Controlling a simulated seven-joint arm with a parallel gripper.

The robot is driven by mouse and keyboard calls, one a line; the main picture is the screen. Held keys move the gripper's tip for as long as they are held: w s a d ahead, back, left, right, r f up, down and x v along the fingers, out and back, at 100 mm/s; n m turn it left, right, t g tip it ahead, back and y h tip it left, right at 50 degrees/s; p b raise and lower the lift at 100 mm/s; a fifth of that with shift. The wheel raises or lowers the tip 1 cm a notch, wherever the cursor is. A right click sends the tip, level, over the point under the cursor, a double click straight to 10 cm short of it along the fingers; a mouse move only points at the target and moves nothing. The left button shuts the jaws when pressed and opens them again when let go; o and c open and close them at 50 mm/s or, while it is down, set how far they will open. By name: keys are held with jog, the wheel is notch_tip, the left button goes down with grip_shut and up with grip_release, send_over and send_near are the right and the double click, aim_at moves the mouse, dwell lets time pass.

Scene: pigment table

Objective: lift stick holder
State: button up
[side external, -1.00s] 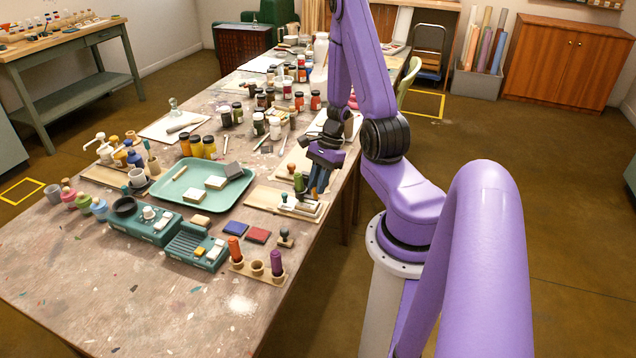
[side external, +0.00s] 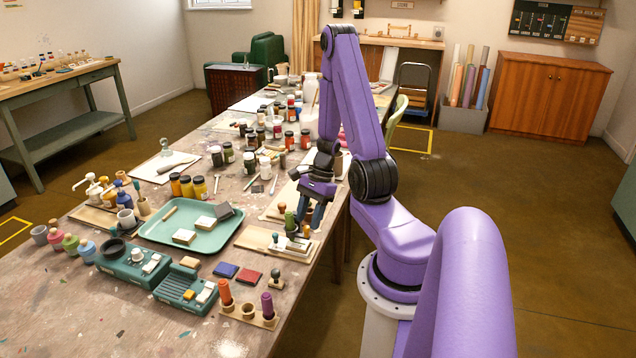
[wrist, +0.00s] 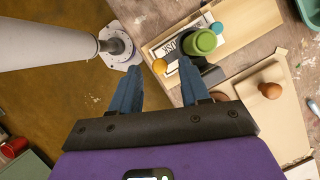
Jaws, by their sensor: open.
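The likely stick holder (side external: 249,314) is a small wooden block at the table's front right edge in the side view. An orange stick (side external: 225,291) and a purple stick (side external: 267,305) stand upright in its ends; its middle place looks empty. My gripper (side external: 309,217) is open, fingers pointing down, farther back along the table's right edge and apart from the holder. In the wrist view my gripper (wrist: 146,58) has nothing between its fingers. A green-topped piece (wrist: 200,42) on a wooden tray (wrist: 240,25) is just past the right fingertip. The stick holder is not seen there.
A wooden board with stamps (side external: 262,238) lies under and beside my gripper. Red and blue pads (side external: 249,276), a dark-handled stamp (side external: 275,277) and a teal device (side external: 187,291) stand near the holder. A green tray (side external: 205,240) is to the left.

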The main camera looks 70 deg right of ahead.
jog(key=v, duration=1.6)
jog(key=shift+r, duration=0.25)
jog(key=w+a+r+n+g+h, duration=0.1)
jog(key=w+a+n+g, duration=0.1)
jog(key=a+n, duration=0.7)
jog(key=w+a+r+n+g+h, duration=0.1)
jog(key=w+a+n, duration=0.2)
jog(key=a+n, duration=0.55)
jog(key=s+a+n+t+h, duration=0.1)
jog(key=s+a+n, duration=1.2)
jog(key=a+n, duration=0.3)
jog(key=shift+a+r+n+h, duration=0.35)
jog(key=shift+r+n+h, duration=0.05)
jog(key=shift+n, duration=0.35)
